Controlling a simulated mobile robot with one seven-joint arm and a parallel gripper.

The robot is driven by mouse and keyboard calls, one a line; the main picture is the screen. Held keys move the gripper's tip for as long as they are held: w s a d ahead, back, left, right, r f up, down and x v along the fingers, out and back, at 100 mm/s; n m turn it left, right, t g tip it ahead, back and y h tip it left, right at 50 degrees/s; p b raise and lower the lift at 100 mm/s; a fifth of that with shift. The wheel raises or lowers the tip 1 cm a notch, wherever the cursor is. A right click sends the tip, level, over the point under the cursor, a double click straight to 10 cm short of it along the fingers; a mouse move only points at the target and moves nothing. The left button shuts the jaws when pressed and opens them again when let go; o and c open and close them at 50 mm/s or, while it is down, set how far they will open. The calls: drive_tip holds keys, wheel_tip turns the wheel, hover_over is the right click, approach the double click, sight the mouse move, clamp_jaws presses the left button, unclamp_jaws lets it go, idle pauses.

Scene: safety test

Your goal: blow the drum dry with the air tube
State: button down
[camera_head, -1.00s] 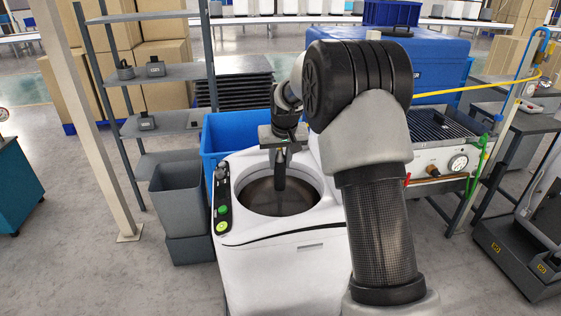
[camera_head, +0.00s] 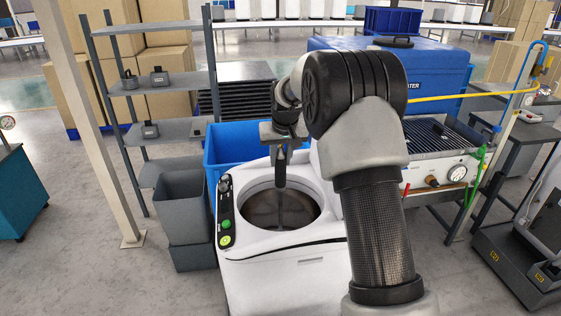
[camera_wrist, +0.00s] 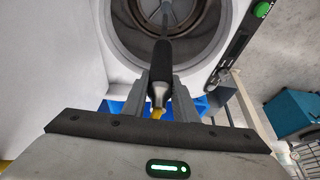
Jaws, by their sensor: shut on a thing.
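The drum (camera_head: 262,207) is the dark round hollow in the top of a white machine (camera_head: 285,275). My gripper (camera_head: 281,152) is above the drum opening, shut on the air tube (camera_head: 280,172), which points down toward the drum. In the wrist view, my gripper (camera_wrist: 160,92) has its two grey fingers on either side of the air tube (camera_wrist: 161,62). The tube has a black grip and a thin metal nozzle reaching over the drum (camera_wrist: 200,35). I cannot tell how deep the nozzle tip is.
A control strip with green buttons (camera_head: 226,224) is on the machine's left side. A blue bin (camera_head: 228,143) stands behind it, and grey bins (camera_head: 183,218) stand left. Open floor lies at left.

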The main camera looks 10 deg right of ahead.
wheel_tip(320, 180, up, 14)
drive_tip(key=p, duration=0.9)
drive_tip(key=shift+f, duration=0.1)
drive_tip(key=shift+r+p, duration=0.35)
drive_tip(key=shift+r, duration=0.85)
